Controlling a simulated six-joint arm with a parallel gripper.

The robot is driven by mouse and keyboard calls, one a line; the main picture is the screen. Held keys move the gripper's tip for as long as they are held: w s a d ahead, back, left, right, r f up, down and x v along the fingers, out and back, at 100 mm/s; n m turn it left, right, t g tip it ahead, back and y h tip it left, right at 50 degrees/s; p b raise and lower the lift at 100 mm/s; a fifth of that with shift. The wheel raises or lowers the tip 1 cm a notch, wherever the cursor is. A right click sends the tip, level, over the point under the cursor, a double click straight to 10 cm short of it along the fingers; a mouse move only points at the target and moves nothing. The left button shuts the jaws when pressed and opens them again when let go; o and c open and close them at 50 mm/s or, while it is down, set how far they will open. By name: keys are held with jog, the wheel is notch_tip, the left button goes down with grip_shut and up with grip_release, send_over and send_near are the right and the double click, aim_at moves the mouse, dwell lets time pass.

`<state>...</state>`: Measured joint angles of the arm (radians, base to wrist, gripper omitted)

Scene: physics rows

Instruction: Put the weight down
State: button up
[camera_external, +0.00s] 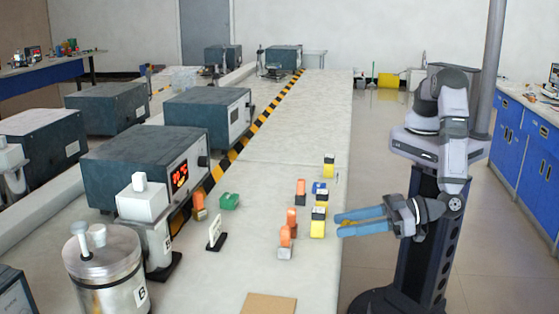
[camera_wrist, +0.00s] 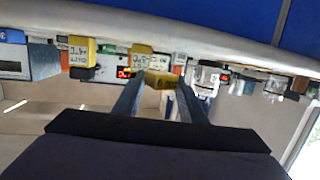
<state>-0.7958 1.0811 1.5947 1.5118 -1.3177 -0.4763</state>
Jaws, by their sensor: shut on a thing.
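My gripper (camera_external: 345,222) is at the right edge of the long white bench in the external view, its blue fingers pointing left and level. In the wrist view my gripper (camera_wrist: 160,85) is shut on a small yellow weight (camera_wrist: 161,80) with a dark marking, held between the fingertips. In the external view a little yellow shows at the fingers, but most of the held weight is hidden. Several other small weights in yellow and black, such as this yellow one (camera_external: 317,229), stand on the bench just left of the fingertips.
Orange-topped pieces (camera_external: 300,187) stand in the same group. A box with a red display (camera_external: 150,165) and a metal canister (camera_external: 105,270) stand left.

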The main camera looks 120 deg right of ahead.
jog(key=s+d+m+g+h+p, duration=0.1)
jog(key=s+d, duration=0.4)
jog(key=s+d+m+g+h+p, duration=0.1)
jog(key=s+d, duration=0.4)
jog(key=d, duration=0.1)
jog(key=s+d+m+g+h+p, duration=0.1)
jog(key=s+d, duration=0.4)
jog(key=shift+s+d+r+m+h, duration=0.15)
jog(key=shift+d+r+m+h, duration=0.15)
jog(key=shift+d, duration=0.1)
jog(key=shift+s+d+r, duration=0.25)
jog(key=shift+d+r, duration=0.05)
jog(key=shift+d, duration=0.25)
